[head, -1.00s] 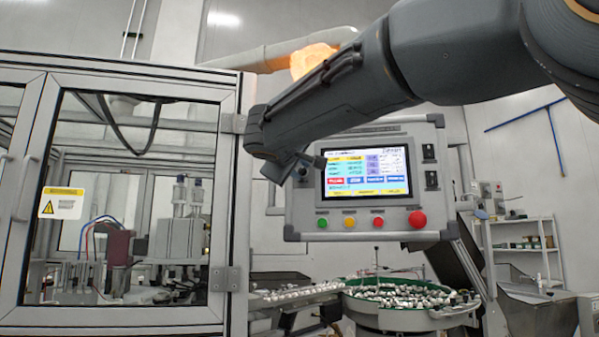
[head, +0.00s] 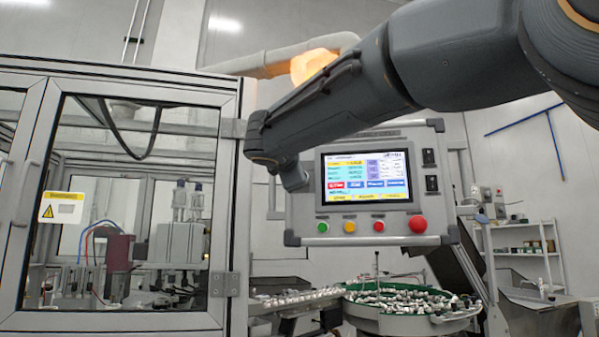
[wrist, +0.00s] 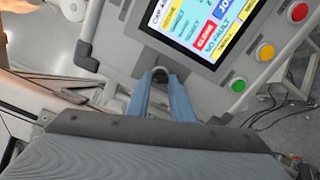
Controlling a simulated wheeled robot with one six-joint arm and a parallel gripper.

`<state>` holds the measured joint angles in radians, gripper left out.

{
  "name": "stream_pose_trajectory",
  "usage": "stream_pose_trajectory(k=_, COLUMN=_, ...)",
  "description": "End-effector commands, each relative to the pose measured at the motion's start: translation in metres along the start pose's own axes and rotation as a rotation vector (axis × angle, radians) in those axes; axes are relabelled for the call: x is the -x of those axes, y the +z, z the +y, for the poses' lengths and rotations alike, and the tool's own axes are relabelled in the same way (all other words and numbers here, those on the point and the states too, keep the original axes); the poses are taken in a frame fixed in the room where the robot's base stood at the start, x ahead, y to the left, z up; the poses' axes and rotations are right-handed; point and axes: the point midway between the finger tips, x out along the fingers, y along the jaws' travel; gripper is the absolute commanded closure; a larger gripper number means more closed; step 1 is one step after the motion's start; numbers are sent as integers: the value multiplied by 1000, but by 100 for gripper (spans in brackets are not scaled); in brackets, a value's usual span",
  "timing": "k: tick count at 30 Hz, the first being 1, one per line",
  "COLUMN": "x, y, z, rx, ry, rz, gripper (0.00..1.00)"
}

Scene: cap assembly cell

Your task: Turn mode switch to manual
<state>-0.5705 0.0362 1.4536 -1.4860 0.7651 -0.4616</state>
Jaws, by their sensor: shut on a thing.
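The control panel (head: 300,227) is a grey box with a lit touchscreen (head: 366,177). In the wrist view the blue fingers of my gripper (wrist: 161,78) are shut on a small dark rounded knob (wrist: 160,73) on the panel face, beside the screen's edge; it appears to be the mode switch. Its pointer and markings cannot be read. In the head view my arm covers that left part of the panel, so the knob and fingers are hidden there.
Green (head: 323,227), yellow (head: 349,226) and red (head: 379,226) buttons and a larger red button (head: 417,224) line the panel's bottom. Two black switches (head: 430,157) sit at its right. A glazed enclosure (head: 231,200) stands left; a green-rimmed parts bowl (head: 400,318) stands below.

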Motion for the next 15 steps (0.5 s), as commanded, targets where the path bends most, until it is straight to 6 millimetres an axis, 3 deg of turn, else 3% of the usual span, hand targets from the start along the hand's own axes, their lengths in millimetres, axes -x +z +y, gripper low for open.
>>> stream_pose_trajectory(k=15, x=0, y=0, z=-1, rx=370, ry=-1, rz=1, gripper=100)
